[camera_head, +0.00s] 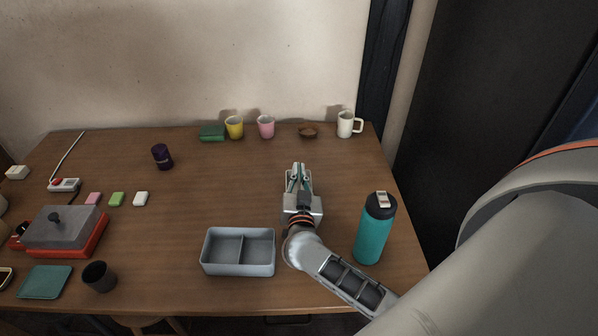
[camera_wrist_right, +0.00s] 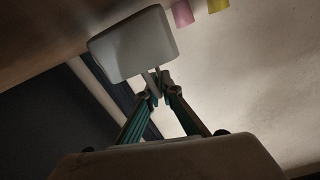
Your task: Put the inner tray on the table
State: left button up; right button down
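A blue-grey open tray (camera_head: 213,263) with one divider sits on the table (camera_head: 180,220) near the front edge. It looks empty, and I take it to be the inner tray. My right gripper (camera_head: 298,167) is above the table, beyond the tray and to its right, apart from it. In the right wrist view its fingers (camera_wrist_right: 156,92) converge. A pale grey block-like thing (camera_wrist_right: 133,43) shows just past the fingertips. I cannot tell what it is or whether the fingers grip it. My left gripper is not in view.
A teal bottle (camera_head: 373,236) stands right of my right forearm. A red box (camera_head: 93,240) with a grey knobbed top (camera_head: 60,228) and a dark cup (camera_head: 99,277) are at left. Mugs (camera_head: 266,127) line the back. The table left of the tray's far side is clear.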

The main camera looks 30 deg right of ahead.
jog(key=shift+s+f, duration=0.15)
jog(key=shift+f, duration=0.55)
jog(key=c, duration=2.3)
grip_release()
jog(key=shift+a+f, duration=0.1)
jog(key=shift+f, duration=0.05)
jog(key=shift+r, duration=0.45)
jog(key=v, duration=0.7)
jog(key=r+v, duration=0.1)
jog(key=v, duration=0.3)
jog(key=shift+s+a+p, duration=0.2)
jog(key=shift+s+p, duration=0.05)
jog(key=shift+p, duration=0.15)
